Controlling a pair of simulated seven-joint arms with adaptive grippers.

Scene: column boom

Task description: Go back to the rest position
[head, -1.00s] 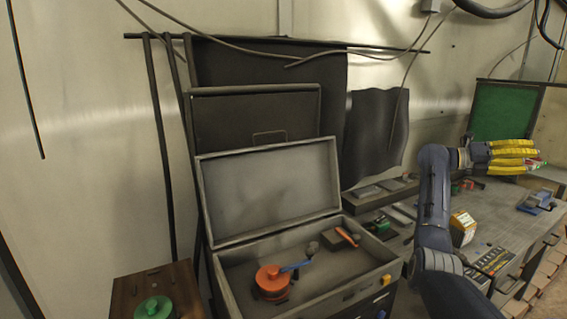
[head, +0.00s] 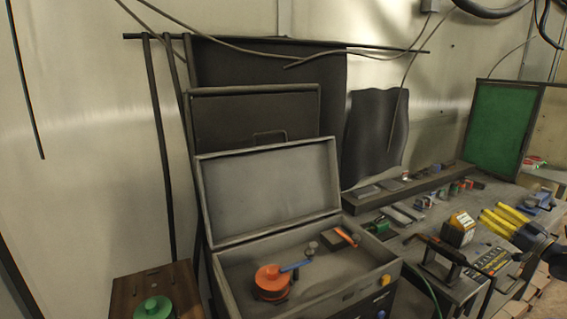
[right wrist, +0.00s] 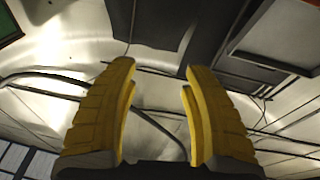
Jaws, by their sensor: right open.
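My right gripper (head: 506,219) has yellow fingers and is at the right edge of the head view, above the workbench. Its fingers are apart with nothing between them, as the right wrist view (right wrist: 160,85) also shows. The right wrist view looks past the fingers toward the wall, dark panels and cables. Most of my right arm is outside the head view. My left gripper is not in view.
An open grey case (head: 230,288) holds an orange round tool (head: 270,281). A workbench (head: 480,205) with several small items runs along the right. A green board (head: 500,128) stands behind it. A brown box (head: 125,292) with a green disc (head: 153,309) is at lower left.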

